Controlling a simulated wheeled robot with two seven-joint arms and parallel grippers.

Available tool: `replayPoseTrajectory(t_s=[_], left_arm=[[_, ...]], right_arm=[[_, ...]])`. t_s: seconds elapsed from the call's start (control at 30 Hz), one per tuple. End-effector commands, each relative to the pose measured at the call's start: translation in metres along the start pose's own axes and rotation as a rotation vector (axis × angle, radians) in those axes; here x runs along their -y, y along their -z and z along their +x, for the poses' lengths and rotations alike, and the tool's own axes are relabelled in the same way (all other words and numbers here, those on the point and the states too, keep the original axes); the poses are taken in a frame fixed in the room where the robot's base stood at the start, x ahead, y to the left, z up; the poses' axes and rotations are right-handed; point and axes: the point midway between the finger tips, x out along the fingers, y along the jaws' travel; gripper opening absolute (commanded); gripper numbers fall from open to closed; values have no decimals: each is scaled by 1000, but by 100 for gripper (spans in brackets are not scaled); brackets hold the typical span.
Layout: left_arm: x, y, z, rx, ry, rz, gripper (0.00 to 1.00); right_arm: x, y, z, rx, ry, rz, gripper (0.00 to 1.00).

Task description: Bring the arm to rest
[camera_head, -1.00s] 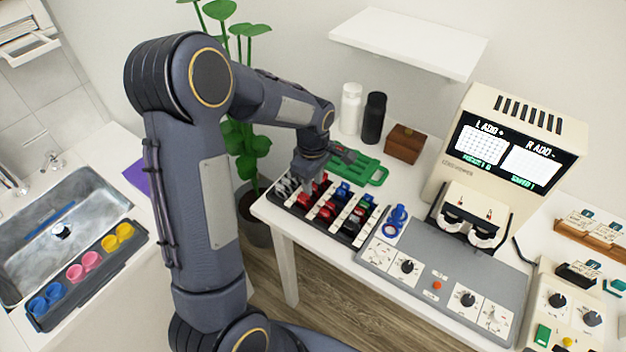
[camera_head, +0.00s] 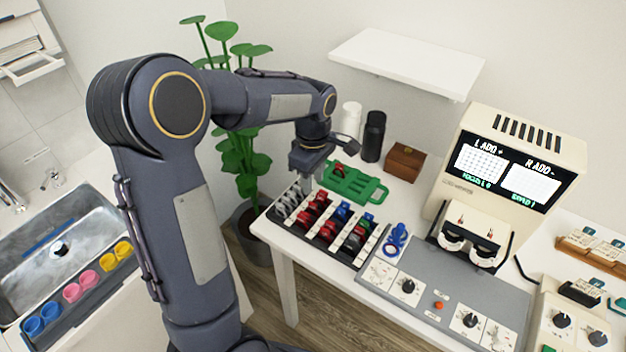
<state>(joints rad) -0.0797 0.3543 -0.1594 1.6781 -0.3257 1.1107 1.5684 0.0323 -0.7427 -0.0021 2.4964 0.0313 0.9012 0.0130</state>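My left arm comes in from the left and reaches over the back left of the table (camera_head: 290,243). Its gripper (camera_head: 303,176) hangs above the rear left of a black lens tray (camera_head: 342,262), which holds several red, blue, green and grey lens pieces. The gripper looks clear of the lenses, but the fingertips are small and dark, and I cannot tell whether they are apart. I see nothing held in it. My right gripper is not in view.
A cream test machine (camera_head: 505,175) stands right. A shelf (camera_head: 408,62) juts out above. A plant (camera_head: 243,150) stands behind the arm.

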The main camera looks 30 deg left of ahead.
Motion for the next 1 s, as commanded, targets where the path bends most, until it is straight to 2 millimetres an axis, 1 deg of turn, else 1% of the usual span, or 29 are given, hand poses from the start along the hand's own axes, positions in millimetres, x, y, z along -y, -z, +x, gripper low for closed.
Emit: replayPoseTrajectory(t_s=[0.33, 0.4, 0.47, 0.57, 0.6, 0.67, 0.7, 0.77, 0.8, 0.9, 1.0], left_arm=[[2, 0, -1, 3, -4, 9, 32], [9, -1, -8, 17, -22, 44, 32], [20, -3, -17, 38, -50, 105, 32], [51, -11, -37, 81, -130, 272, 32], [67, -16, -45, 95, -171, 356, 32], [91, -25, -55, 106, -240, 491, 32], [107, -31, -60, 106, -286, 580, 32], [130, -41, -65, 95, -357, 714, 32], [144, -48, -66, 81, -402, 802, 32], [175, -64, -66, 28, -501, 995, 32], [197, -77, -61, -30, -571, 1144, 32]], right_arm=[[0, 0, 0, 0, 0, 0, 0], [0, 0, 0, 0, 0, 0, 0], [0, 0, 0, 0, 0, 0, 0], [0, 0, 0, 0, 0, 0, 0], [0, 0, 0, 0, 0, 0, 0], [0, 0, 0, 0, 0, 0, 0], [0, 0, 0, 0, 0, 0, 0], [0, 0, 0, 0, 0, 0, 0], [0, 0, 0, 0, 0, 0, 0], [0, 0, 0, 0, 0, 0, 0], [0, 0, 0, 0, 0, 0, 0]])
